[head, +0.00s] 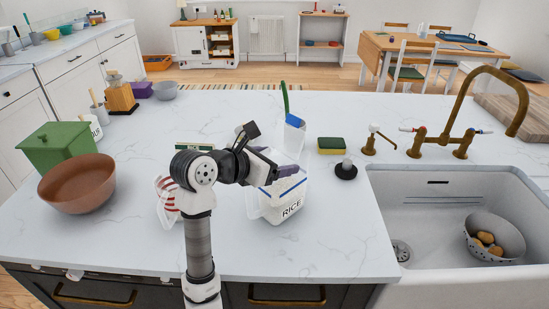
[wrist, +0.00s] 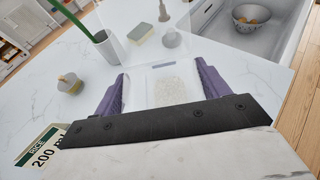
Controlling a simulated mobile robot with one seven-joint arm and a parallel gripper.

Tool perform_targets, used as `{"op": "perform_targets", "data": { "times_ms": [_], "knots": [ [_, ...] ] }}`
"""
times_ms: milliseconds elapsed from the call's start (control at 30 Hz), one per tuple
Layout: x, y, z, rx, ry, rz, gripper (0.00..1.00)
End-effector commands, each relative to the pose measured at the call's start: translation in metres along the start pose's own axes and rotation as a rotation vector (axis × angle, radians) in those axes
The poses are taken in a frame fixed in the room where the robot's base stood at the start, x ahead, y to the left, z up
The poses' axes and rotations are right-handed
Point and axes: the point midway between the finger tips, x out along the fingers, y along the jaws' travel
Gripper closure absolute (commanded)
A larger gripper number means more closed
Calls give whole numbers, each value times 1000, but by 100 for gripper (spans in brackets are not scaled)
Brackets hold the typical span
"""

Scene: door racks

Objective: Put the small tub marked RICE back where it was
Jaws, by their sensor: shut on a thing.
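The small tub marked RICE (head: 289,205) is clear-white with a blue line and black lettering, at the middle of the counter in the head view. It looks tilted. My gripper (wrist: 161,72) is shut on it, with purple fingers on two opposite sides. In the wrist view the clear tub (wrist: 166,86) shows pale rice inside. I cannot tell whether its base touches the counter. A card reading RICE and 200 (wrist: 42,149) lies on the counter at lower left in the wrist view; its last letters are hidden.
A red-striped clear container (head: 165,203) stands left of my arm, partly hidden. A brown bowl (head: 77,186) and green box (head: 58,150) are further left. The sink (head: 440,270) is right.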

Motion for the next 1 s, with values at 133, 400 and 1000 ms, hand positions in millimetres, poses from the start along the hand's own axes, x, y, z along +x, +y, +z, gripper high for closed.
{"op": "perform_targets", "data": {
  "times_ms": [133,400,1000],
  "knots": [
    [0,0,1,2,-3,2,95],
    [1,0,-3,1,-1,1,23],
    [-9,1,-2,2,-2,5,4]
  ]
}}
